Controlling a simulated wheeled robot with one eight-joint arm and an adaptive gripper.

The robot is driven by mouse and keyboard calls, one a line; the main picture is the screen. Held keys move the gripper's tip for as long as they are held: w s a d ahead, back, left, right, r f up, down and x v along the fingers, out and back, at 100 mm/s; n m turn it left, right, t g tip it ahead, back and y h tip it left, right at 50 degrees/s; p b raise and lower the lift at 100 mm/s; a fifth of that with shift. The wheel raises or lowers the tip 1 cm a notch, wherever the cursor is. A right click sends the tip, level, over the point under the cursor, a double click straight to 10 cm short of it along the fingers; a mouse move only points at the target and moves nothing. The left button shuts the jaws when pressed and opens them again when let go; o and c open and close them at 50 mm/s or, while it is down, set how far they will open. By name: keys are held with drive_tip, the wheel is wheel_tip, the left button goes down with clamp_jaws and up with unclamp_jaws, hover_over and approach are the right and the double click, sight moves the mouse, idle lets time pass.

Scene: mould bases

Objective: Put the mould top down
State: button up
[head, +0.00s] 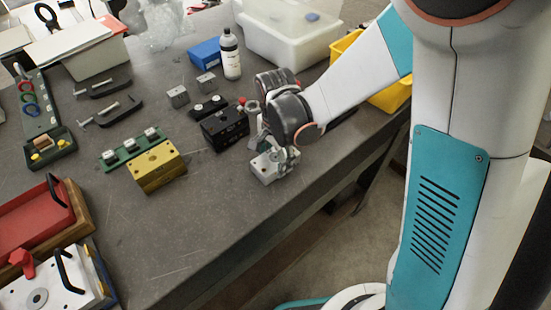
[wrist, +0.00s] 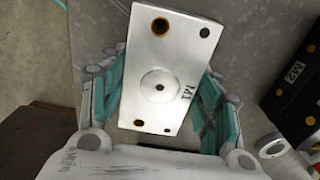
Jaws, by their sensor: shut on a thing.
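The mould top is a silver metal block (head: 268,168) marked M1, with a round centre boss and corner holes. In the wrist view the silver block (wrist: 150,55) sits tilted between the teal finger pads. My gripper (head: 276,153) is shut on it near the front edge of the grey table; its fingers also show in the wrist view (wrist: 161,90). I cannot tell whether the block touches the table. A black block (head: 224,128) stands just left of my gripper; in the wrist view a black block (wrist: 296,95) marked M2 shows at right.
A yellow block (head: 160,170) stands further left, by a green base (head: 130,149) with silver parts. A black base (head: 207,107), small metal cubes (head: 178,96) and a white bottle (head: 230,55) are behind. Bare table (head: 200,225) lies at the front.

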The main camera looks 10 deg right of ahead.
sight(276, 157)
drive_tip(key=o, duration=1.8)
drive_tip(key=shift+f, duration=0.1)
wheel_tip(276, 157, up, 12)
drive_tip(key=p, duration=0.3)
drive_tip(key=shift+r+p, duration=0.2)
drive_tip(key=shift+p, duration=0.1)
